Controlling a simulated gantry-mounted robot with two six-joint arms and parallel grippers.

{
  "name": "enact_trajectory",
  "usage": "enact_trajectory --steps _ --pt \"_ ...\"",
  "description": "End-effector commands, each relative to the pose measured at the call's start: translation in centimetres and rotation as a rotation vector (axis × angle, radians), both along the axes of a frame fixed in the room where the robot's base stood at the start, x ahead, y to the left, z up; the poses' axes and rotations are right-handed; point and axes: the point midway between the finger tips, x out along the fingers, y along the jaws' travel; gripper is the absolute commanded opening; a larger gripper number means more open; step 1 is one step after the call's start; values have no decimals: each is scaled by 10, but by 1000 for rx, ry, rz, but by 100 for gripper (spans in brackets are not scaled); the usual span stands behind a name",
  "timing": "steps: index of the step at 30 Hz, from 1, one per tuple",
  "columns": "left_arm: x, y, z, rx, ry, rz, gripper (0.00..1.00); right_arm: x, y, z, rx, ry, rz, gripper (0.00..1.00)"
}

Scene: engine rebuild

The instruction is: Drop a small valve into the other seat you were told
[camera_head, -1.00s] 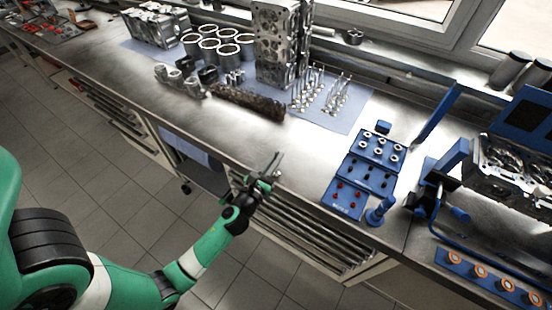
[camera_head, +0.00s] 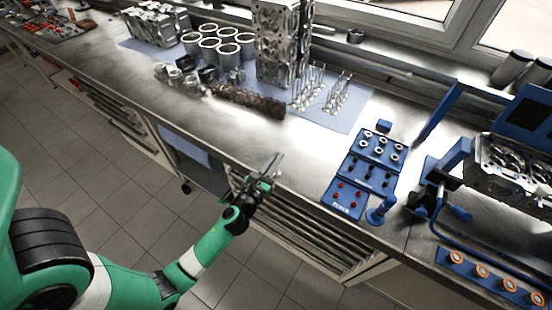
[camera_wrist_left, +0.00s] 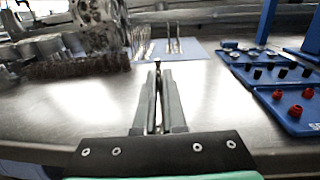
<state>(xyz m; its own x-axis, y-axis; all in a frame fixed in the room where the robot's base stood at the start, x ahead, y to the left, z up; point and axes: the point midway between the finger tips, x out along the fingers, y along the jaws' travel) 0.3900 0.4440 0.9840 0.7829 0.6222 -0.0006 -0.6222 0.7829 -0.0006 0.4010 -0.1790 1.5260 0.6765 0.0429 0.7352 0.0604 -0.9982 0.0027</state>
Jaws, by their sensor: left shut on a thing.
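My left gripper (camera_head: 273,164) is held out over the front edge of the bench, above the drawers. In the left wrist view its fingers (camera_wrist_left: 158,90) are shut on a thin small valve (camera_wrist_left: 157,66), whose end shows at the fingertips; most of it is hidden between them. The other valves (camera_head: 337,95) stand upright in rows on the blue-grey mat; they also show in the left wrist view (camera_wrist_left: 176,44). A cylinder head (camera_head: 515,165) sits at the right in a blue fixture, well away from my gripper. Its seats are too small to tell apart. My right gripper is not in view.
A blue tray (camera_head: 347,183) with rings and black and red small parts lies right of my gripper, beside a blue post tool (camera_head: 381,210). A dark camshaft (camera_head: 246,99), cylinder liners (camera_head: 229,55) and an upright engine block (camera_head: 275,45) stand behind.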

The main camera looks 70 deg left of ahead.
Motion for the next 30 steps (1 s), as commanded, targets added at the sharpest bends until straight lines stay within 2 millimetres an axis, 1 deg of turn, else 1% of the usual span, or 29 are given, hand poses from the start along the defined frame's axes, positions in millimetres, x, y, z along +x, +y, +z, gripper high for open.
enact_trajectory --steps 7,13,14,15,17,18,19,27,30 --pt "0 0 -6 0 0 0 0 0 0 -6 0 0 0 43" --pt "0 0 -4 0 0 0 0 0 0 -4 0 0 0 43" --pt "0 0 -4 0 0 0 13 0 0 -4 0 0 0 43" --pt "0 0 -4 1 1 0 20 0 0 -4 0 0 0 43" --pt "0 0 -4 1 1 0 31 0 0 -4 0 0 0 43" --pt "0 0 -4 1 1 0 38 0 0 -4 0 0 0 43" --pt "0 0 -4 1 1 0 43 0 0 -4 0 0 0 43" --pt "0 0 -5 1 1 0 43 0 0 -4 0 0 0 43" --pt "-5 -4 -5 0 1 0 43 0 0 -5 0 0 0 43"
